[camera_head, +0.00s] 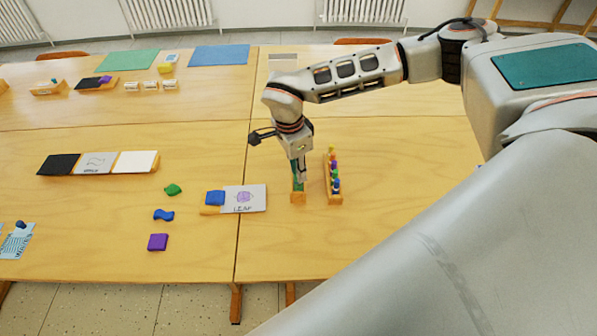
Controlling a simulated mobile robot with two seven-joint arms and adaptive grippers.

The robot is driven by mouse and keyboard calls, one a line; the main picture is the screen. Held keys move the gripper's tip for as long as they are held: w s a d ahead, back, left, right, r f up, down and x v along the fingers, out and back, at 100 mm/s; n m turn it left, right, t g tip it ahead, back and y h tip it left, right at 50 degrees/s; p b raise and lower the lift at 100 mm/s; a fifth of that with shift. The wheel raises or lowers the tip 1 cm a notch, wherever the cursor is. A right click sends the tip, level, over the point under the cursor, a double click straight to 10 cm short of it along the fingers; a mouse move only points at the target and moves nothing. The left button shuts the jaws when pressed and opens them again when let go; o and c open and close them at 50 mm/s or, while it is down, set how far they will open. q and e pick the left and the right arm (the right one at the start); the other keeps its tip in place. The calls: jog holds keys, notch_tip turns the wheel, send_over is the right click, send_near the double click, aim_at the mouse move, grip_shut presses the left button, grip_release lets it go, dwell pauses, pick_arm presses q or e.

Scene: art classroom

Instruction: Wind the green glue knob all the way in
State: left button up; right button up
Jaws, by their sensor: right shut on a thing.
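My right gripper (299,176) reaches down from above onto a narrow wooden stand (298,198) near the front of the table. A small green part (297,186), which looks like the green glue knob, shows at the fingertips. The gripper is shut on it. The fingers hide most of the green part, so how far the knob is wound cannot be seen. My left gripper is not in view.
Just right of the gripper stands a wooden rack (337,199) with several coloured pieces. Left is a LEAF card (244,199) with a blue block (215,197). Green, blue and purple (158,242) pieces lie farther left. The table right of the rack is clear.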

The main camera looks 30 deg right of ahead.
dwell(0.5)
jog(key=shift+n+p, duration=0.45)
jog(key=shift+n, duration=0.45)
jog(key=o, duration=0.5)
jog(key=shift+n, duration=0.3)
jog(key=o, duration=1)
jog(key=shift+r, duration=3)
